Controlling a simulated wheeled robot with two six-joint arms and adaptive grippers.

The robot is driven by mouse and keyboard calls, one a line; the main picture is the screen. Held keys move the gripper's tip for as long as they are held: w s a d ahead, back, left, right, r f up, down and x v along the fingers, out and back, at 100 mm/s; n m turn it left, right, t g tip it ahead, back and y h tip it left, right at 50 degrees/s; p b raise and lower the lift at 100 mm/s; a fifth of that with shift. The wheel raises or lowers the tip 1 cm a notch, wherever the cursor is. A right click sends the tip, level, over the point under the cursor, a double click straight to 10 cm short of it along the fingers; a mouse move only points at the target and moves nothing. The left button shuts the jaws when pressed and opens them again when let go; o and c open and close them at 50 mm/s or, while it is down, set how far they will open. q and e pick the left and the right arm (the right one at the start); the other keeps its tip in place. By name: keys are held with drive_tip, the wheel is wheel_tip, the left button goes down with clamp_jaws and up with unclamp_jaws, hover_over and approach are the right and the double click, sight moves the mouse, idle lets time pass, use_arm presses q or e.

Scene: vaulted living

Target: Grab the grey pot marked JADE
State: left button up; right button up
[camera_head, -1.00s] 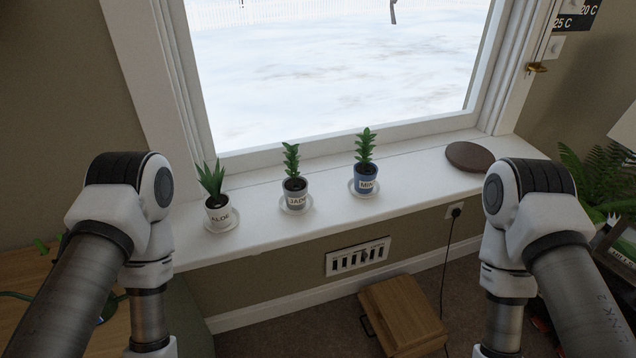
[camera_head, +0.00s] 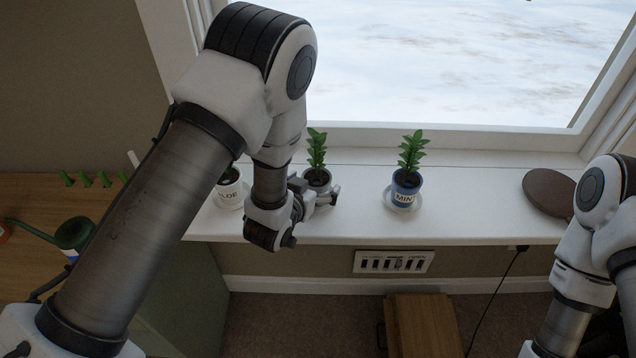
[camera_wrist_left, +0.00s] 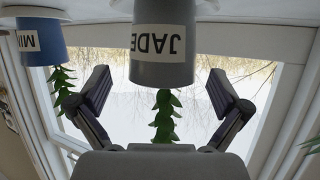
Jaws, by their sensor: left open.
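The grey pot marked JADE (camera_head: 318,178) stands on the white windowsill with a green plant in it, partly hidden behind my left gripper. In the left wrist view, the picture is upside down and the JADE pot (camera_wrist_left: 163,62) shows close, its label facing me. My left gripper (camera_head: 322,197) is right at the front of the pot. Its two fingers (camera_wrist_left: 160,90) are open, one on each side of the pot in the wrist view, with gaps and no visible contact. My right arm shows at the right, but its gripper is out of view.
The white ALOE pot (camera_head: 229,193) stands left of JADE, partly hidden by my left arm. The blue MINT pot (camera_head: 405,186) stands on a saucer to the right, also in the wrist view (camera_wrist_left: 41,44). A brown round board (camera_head: 548,192) lies farther right on the sill (camera_head: 470,205).

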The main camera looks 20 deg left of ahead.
use_arm(q)
drive_tip(key=x, duration=0.3)
drive_tip(key=shift+s+a+f, duration=0.1)
drive_tip(key=shift+s, duration=0.2)
drive_tip(key=c, duration=1.5)
drive_tip(key=shift+r, duration=0.2)
